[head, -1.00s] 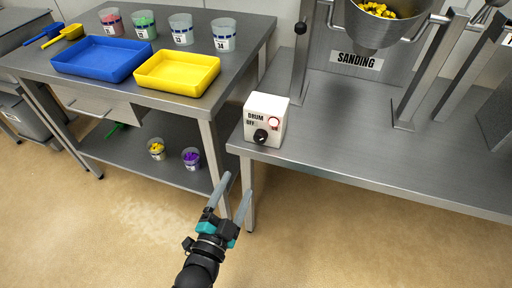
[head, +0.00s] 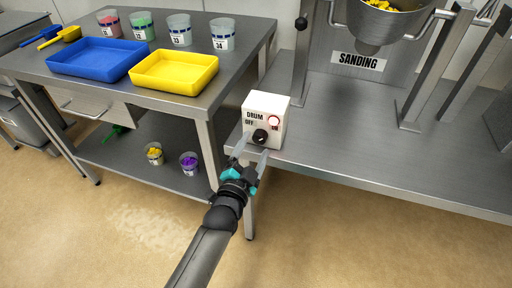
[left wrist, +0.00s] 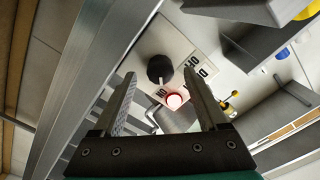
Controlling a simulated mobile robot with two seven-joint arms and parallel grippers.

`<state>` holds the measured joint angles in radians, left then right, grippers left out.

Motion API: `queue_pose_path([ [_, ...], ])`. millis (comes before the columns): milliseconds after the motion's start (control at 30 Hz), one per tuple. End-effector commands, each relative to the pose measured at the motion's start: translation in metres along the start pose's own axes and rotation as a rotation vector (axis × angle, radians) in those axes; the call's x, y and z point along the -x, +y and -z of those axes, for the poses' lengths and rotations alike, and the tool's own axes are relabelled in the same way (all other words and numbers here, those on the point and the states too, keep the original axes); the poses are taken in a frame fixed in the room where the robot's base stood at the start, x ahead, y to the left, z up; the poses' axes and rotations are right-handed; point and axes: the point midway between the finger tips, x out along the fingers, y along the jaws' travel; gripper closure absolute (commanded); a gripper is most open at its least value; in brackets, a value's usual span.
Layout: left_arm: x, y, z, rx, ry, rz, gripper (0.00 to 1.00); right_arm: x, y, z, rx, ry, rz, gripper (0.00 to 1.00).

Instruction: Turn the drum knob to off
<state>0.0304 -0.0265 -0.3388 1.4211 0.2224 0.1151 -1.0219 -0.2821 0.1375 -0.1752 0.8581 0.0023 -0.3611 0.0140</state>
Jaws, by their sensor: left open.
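The drum knob (head: 260,136) is a round black dial on the front of a white control box (head: 281,104), below the labels DRUM, OFF and ON. It also shows in the left wrist view (left wrist: 159,67), where its light mark appears to face the ON label. A red lamp (head: 274,120) sits above ON. My left gripper (head: 252,152) is open and empty, just in front of and below the knob. In the left wrist view its fingers (left wrist: 160,75) lie on either side of the knob in the picture; no contact is visible. My right gripper is out of view.
A steel table at left holds a blue tray (head: 97,72), a yellow tray (head: 174,84) and several cups. The floor in front is clear.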

Motion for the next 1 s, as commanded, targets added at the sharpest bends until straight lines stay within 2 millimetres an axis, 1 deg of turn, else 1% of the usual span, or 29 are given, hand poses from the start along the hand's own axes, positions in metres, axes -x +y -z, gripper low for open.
queue_pose_path([
  [33,-0.005,0.0,0.0,0.001,0.001,0.001,0.24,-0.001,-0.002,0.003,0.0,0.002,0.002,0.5],
  [200,-0.013,0.0,0.0,0.001,0.0,0.001,0.24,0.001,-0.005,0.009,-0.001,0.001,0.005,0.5],
  [567,-0.015,0.0,0.001,0.001,0.0,0.0,0.24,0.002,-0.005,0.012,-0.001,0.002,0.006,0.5],
  [667,-0.015,0.0,0.001,0.001,0.0,0.0,0.34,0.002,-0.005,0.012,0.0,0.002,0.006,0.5],
  [1000,-0.015,0.0,0.0,0.001,0.0,0.0,0.73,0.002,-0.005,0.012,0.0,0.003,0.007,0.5],
])
